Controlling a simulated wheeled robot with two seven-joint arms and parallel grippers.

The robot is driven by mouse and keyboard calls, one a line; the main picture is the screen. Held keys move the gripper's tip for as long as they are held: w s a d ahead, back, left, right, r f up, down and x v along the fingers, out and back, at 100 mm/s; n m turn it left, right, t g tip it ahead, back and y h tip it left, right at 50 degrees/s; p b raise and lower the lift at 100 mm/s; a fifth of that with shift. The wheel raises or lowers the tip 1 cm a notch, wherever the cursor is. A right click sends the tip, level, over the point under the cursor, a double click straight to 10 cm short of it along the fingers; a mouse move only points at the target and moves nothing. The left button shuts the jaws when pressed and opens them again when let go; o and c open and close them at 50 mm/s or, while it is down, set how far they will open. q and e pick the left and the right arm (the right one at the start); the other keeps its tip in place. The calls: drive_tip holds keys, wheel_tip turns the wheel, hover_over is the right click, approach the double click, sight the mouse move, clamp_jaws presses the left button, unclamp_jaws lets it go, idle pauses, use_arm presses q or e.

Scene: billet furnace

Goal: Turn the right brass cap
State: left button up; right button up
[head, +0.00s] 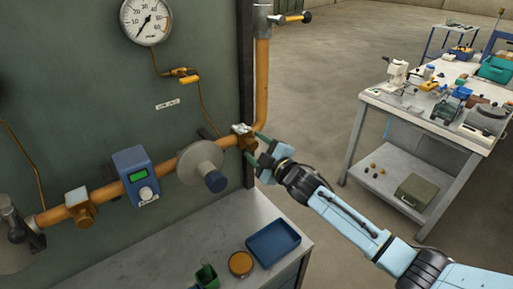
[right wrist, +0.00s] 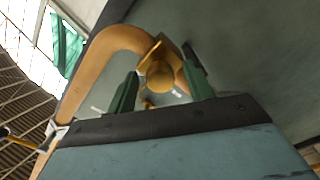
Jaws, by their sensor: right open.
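The right brass cap (right wrist: 160,76) is a round knob on a brass fitting. In the right wrist view it lies between my two green fingers, with gaps at both sides. In the head view the brass fitting (head: 246,143) sits at the right end of the orange pipe, with a pale piece on top; my fingers partly hide it. My right gripper (head: 257,149) is open and reaches the fitting from the right. A similar brass fitting (head: 81,211) sits further left on the pipe. My left gripper is not in view.
A blue meter (head: 138,177) is further left. The vertical pipe (head: 262,82) rises just behind my fingers. Below is a bench (head: 188,232) with a blue tray (head: 273,244).

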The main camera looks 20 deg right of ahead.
drive_tip(key=b+v, duration=0.1)
drive_tip(key=v, duration=1.2)
drive_tip(key=shift+s, duration=0.2)
drive_tip(key=shift+d, duration=0.1)
